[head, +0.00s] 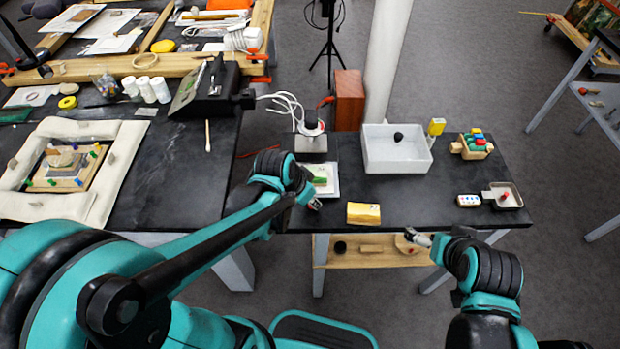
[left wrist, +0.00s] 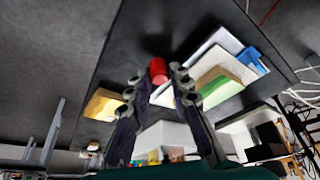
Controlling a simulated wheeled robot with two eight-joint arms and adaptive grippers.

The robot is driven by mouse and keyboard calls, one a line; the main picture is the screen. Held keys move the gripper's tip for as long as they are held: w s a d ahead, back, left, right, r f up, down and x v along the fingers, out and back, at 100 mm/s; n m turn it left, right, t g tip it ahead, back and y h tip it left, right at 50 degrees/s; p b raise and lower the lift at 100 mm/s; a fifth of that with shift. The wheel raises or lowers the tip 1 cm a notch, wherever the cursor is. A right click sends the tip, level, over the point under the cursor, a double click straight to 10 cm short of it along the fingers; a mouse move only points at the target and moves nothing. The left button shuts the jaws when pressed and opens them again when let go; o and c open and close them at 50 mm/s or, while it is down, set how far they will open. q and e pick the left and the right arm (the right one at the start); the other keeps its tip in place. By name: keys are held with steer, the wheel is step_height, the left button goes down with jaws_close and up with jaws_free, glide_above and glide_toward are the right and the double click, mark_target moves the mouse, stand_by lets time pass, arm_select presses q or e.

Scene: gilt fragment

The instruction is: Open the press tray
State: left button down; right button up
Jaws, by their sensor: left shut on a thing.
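The tray also shows in the left wrist view (left wrist: 198,62). A red cylindrical knob (left wrist: 158,68) sits at the tray's near side there. My left gripper (head: 315,205) is shut on this knob, with one finger on each side of it; the gripper hides the knob in the head view. My right gripper (head: 418,240) hangs near the table's front edge, apart from the tray; its fingers are too small to read.
A yellow block (head: 363,213) lies just right of the tray. A grey device with cables (head: 312,148) stands behind it. A white bin (head: 397,168), a block holder (head: 472,147) and a small tray (head: 506,205) stand to the right. The front edge drops to a lower wooden shelf (head: 340,260).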

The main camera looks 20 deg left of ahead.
arm_select(q)
steer(key=shift+s+d, duration=0.1)
steer(key=shift+s, duration=0.3)
steer(key=c, duration=1.6)
jaws_free()
steer(key=shift+c, duration=0.2)
steer(key=v, duration=1.2)
